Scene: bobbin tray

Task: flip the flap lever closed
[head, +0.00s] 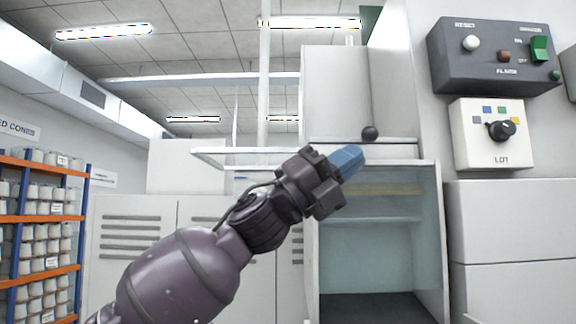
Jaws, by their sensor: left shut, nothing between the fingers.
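A round black knob (370,133) sits at the upper opening of the pale cabinet (427,168); it looks like the end of the flap lever, but its shaft is not clearly visible. My left gripper (350,158), with blue fingers, is shut and empty. In the picture it is just below and left of the knob, and I cannot tell whether they touch. My right gripper is not in view.
A dark control box (485,84) with a green switch (540,48) and a white box with a black dial (502,130) are on the right wall. A pale frame (215,155) juts left behind my arm. A bobbin rack (50,167) stands far left.

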